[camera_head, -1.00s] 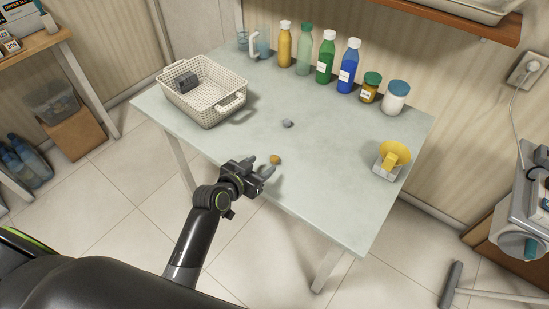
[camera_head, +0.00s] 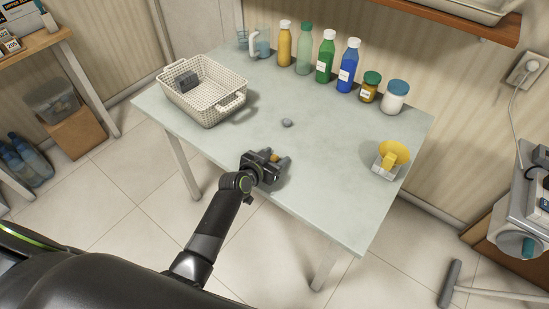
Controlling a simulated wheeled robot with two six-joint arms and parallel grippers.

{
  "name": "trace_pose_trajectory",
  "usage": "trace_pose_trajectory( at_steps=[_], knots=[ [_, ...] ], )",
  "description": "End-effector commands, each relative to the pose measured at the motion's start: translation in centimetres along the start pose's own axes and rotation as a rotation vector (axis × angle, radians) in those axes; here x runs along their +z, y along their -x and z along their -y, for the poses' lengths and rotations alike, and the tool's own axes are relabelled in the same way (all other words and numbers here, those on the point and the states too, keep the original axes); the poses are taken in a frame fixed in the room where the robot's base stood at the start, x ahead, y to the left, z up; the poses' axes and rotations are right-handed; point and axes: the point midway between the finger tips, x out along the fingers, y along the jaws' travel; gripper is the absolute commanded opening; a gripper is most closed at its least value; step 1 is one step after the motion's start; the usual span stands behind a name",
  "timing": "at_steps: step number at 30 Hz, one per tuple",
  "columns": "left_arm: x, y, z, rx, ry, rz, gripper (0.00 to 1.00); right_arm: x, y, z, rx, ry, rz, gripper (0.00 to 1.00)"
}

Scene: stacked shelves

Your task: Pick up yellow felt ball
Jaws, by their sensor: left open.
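Whether the fingers touch the ball I cannot tell. My right gripper is not in view.
The pale table (camera_head: 330,180) holds a white basket (camera_head: 205,110) with a dark block inside, a small grey lump (camera_head: 287,123), and a scale with a yellow pan (camera_head: 394,153). Several bottles and jars line the back.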

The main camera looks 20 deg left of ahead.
Motion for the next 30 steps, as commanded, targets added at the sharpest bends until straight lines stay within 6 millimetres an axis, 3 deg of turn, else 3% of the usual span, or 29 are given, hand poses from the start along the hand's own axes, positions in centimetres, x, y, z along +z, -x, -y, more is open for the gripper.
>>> trace_pose_trajectory(
  at_steps=[7, 18, 25, 30],
  knots=[
    [0.0, -0.1, 0.0, 0.000, 0.000, 0.000, 0.50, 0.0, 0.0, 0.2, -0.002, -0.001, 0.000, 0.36],
    [0.0, 0.0, 0.0, 0.000, 0.000, 0.000, 0.04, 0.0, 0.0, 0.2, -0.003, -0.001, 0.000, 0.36],
    [-0.2, 0.0, 0.0, 0.000, 0.000, -0.001, 0.03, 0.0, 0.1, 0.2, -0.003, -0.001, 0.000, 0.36],
    [-2.1, 0.8, 0.0, 0.000, -0.002, -0.004, 0.03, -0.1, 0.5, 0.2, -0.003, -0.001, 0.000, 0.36]
  ],
)
